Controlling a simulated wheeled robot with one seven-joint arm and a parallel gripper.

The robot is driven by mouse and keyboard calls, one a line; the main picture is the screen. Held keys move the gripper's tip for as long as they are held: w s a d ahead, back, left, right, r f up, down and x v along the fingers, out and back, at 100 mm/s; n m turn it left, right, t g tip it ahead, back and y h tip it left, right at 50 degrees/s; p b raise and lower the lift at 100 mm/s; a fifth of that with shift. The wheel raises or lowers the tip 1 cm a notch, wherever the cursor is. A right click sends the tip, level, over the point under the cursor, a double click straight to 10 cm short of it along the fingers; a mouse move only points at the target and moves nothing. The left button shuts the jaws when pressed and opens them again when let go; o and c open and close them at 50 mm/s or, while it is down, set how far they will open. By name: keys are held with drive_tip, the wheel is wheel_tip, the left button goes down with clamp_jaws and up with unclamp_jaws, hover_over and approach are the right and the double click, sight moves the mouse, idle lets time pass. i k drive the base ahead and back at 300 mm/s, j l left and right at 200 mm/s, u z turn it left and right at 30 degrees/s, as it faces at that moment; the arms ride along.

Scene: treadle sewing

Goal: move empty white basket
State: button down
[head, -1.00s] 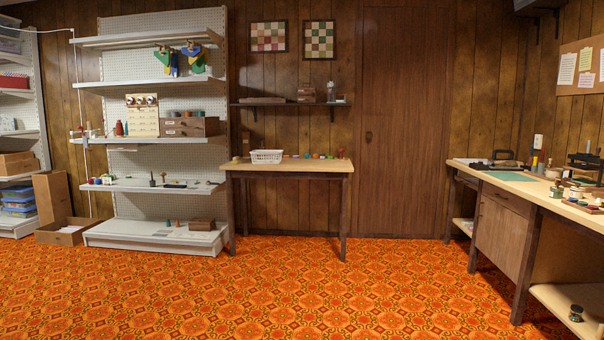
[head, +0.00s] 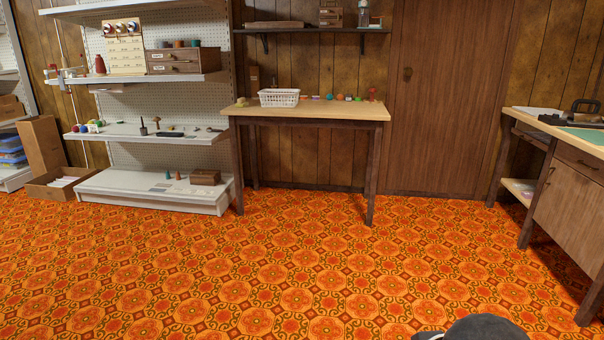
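The white basket (head: 279,98) stands upright on the left part of a small wooden table (head: 340,111) against the back wall. It has slatted or perforated sides. No contents show above its rim, but its inside floor is hidden from this angle. A dark rounded shape with a light edge at the bottom of the head view, right of centre, looks like part of my own arm. My gripper's fingers do not show. The basket is well away from me across the floor.
Several small coloured items (head: 338,97) line the table right of the basket. A dark wall shelf (head: 310,30) hangs above. A white shelving unit (head: 150,190) stands left of the table, an open cardboard box (head: 65,183) beyond it. A workbench (head: 560,140) stands at right. The patterned floor (head: 270,270) between is clear.

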sight(282, 104)
drive_tip(key=i, duration=2.35)
drive_tip(key=i+u, duration=0.15)
drive_tip(key=i, duration=0.5)
drive_tip(key=i+l+u, duration=0.1)
drive_tip(key=i, duration=0.5)
drive_tip(key=i+l+u, duration=0.15)
drive_tip(key=i, duration=0.45)
drive_tip(key=l, duration=0.1)
